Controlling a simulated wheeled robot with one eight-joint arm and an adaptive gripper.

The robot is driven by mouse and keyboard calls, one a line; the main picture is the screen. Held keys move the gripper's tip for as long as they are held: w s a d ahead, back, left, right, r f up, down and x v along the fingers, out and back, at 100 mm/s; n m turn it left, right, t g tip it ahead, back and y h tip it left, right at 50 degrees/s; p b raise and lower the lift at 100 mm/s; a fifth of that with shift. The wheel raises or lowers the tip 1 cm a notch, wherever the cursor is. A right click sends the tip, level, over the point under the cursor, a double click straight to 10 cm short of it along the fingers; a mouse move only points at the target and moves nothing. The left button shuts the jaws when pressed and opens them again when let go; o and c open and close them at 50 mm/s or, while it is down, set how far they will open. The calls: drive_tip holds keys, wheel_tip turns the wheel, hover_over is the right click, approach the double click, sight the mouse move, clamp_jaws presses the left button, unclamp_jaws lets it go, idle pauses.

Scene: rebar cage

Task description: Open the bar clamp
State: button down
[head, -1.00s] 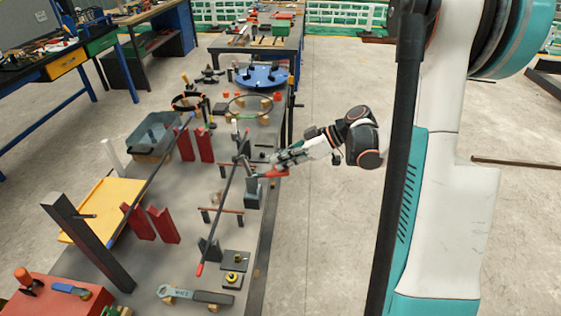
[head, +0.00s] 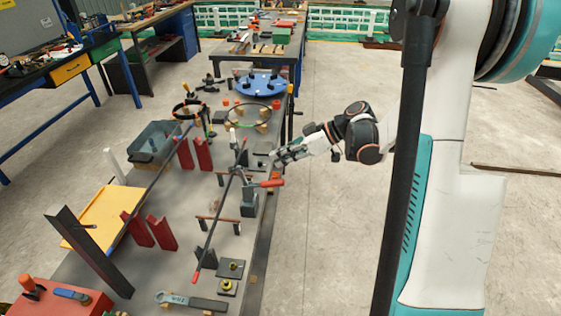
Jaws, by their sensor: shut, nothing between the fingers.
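A clamp with a red handle (head: 269,183) stands on a grey block (head: 249,201) near the right edge of the long table. The handle lies roughly level and points right. Dark clamp parts join it to a long dark bar (head: 214,226) that slants across the table; details there are too small to tell. My gripper (head: 276,160) is shut and empty, just beyond the red handle in the picture, with a small gap between them. Its fingertips are small and partly blurred into the background.

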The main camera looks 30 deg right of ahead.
drive_tip(key=p+v, duration=0.1)
drive_tip(key=v, duration=0.6)
drive_tip(key=shift+s+d+p, duration=0.2)
drive_tip(key=shift+d+p, duration=0.15)
